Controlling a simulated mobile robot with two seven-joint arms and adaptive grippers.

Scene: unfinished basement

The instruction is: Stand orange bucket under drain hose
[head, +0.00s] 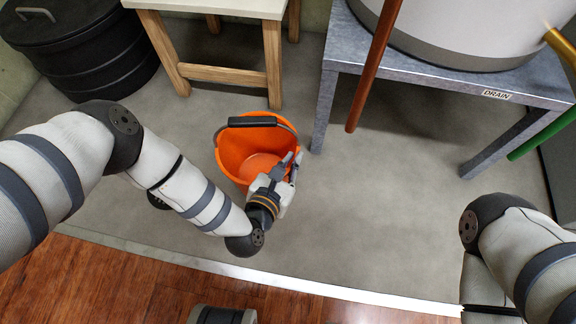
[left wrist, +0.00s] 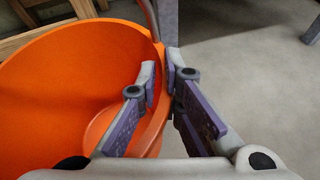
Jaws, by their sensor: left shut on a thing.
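The orange bucket (head: 232,152) is in the middle of the head view, its open mouth up, with a black handle grip (head: 252,121) along its far rim. My left gripper (head: 291,160) is shut on the bucket's right rim. In the left wrist view the fingers (left wrist: 161,75) straddle the wall of the bucket (left wrist: 55,85). I cannot tell whether the bucket's base touches the floor. A red-brown hose (head: 368,82) hangs in front of the grey metal stand, right of the bucket. A DRAIN label (head: 496,95) is on the stand's edge. My right gripper is out of view.
The grey stand (head: 415,72) bears a large white tank (head: 465,35) with a brass pipe (head: 558,42). A green pipe (head: 545,135) is at right. A wooden table (head: 225,76) and black bin (head: 80,50) stand behind. Concrete floor (head: 370,205) right of the bucket is clear.

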